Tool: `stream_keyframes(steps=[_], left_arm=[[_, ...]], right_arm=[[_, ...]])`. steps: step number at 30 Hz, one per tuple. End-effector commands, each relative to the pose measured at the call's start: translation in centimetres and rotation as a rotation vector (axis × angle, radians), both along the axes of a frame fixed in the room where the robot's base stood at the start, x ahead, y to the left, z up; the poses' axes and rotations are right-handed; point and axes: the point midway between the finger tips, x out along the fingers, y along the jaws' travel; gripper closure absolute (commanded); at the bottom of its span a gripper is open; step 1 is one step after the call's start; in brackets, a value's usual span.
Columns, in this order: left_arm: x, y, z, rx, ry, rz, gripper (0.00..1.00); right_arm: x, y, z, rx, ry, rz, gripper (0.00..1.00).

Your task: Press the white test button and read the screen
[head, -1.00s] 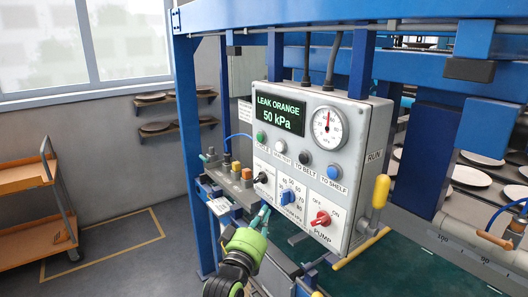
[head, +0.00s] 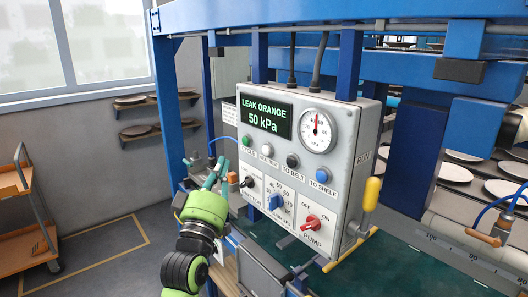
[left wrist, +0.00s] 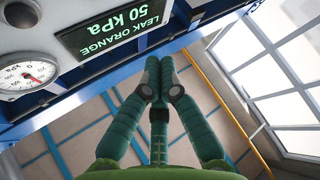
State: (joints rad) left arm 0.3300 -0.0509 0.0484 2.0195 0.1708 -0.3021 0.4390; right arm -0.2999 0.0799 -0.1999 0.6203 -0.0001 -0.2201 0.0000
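The grey control box (head: 345,200) carries a dark screen (head: 265,115) reading "LEAK ORANGE 50 kPa" in green. The white button (head: 268,150) is in the button row below the screen, between a green button (head: 246,140) and a black one (head: 292,160). My left gripper (head: 219,168) is left of the box, lower than the white button and apart from it. In the left wrist view its fingertips (left wrist: 159,79) meet with nothing between them. The screen shows upside down there (left wrist: 115,25); the white button does not show. My right gripper is not in view.
A round gauge (head: 317,131) is right of the screen. A blue button (head: 322,175), a black knob (head: 248,182), a blue dial (head: 275,201) and a red pump switch (head: 310,222) are on the same face. A yellow-handled lever (head: 370,193) is on the right side. Blue posts stand around.

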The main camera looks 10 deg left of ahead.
Motion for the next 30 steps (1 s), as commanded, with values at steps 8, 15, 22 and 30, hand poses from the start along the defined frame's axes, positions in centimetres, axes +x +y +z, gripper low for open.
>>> stream_keyframes(steps=[8,15,22,30], left_arm=[[2.6,-2.1,-0.2,-0.003,0.001,-0.002,1.00],[5.2,-4.1,0.0,-0.001,0.000,-0.002,1.00],[6.5,-5.1,0.0,-0.001,0.001,-0.001,1.00],[6.7,-5.3,0.0,0.000,-0.001,-0.001,1.00]], right_arm=[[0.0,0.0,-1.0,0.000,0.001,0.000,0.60],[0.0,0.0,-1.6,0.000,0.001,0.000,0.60],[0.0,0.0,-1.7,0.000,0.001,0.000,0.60],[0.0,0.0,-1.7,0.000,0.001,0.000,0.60]])
